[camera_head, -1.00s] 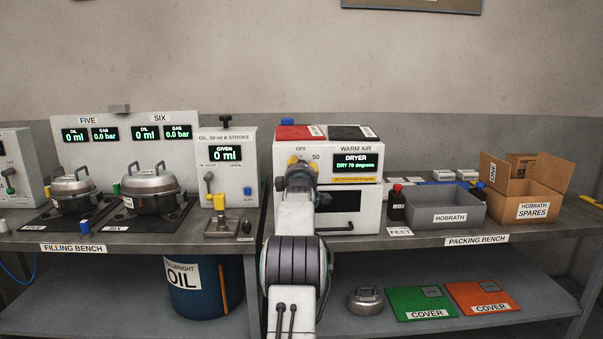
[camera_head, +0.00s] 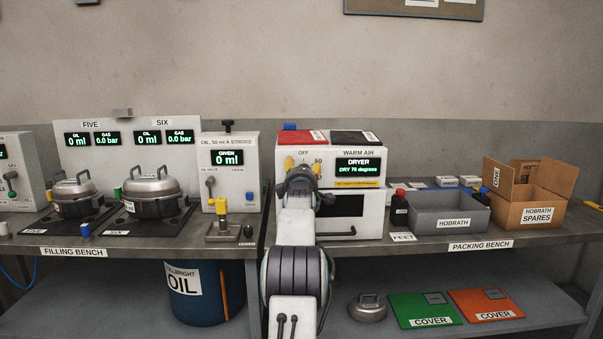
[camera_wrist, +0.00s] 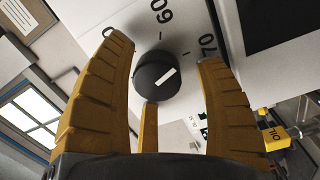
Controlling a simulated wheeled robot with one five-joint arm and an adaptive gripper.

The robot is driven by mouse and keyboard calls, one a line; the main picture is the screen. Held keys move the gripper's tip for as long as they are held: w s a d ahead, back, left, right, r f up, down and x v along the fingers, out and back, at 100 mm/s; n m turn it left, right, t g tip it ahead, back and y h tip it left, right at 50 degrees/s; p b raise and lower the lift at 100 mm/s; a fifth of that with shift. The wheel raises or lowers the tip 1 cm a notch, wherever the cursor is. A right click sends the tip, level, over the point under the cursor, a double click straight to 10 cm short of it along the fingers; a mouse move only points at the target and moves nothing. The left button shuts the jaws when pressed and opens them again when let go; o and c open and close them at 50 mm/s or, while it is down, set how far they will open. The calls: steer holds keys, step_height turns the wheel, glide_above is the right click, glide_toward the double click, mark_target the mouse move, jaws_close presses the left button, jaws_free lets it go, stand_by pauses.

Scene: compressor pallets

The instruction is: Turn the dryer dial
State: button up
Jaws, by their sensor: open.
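The dryer (camera_head: 372,150) is a white box on the bench, with a display reading "DRY 70 degrees". Its dial (camera_wrist: 153,78) is a round black knob with a white pointer mark, on a white face marked 60 and 70. The mark points up and right, toward the tick by 70. My gripper (camera_wrist: 165,55) is open, with yellow fingers on the left and right of the dial and a gap visible at each side. In the head view my gripper (camera_head: 303,165) is in front of the dial and hides it.
The dryer's lower white front has a dark handle (camera_head: 335,233). Red and black pads lie on its top. The oil stroke unit (camera_head: 232,165) stands close on the left. A grey HOBRATH bin (camera_head: 450,213) and a cardboard spares box (camera_head: 520,212) stand right.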

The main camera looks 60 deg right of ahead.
steer(key=shift+s+a, duration=0.1)
steer(key=shift+s, duration=0.05)
steer(key=v, duration=1.1)
steer(key=shift+s+a, duration=0.15)
steer(key=shift+a, duration=0.2)
stand_by(0.4)
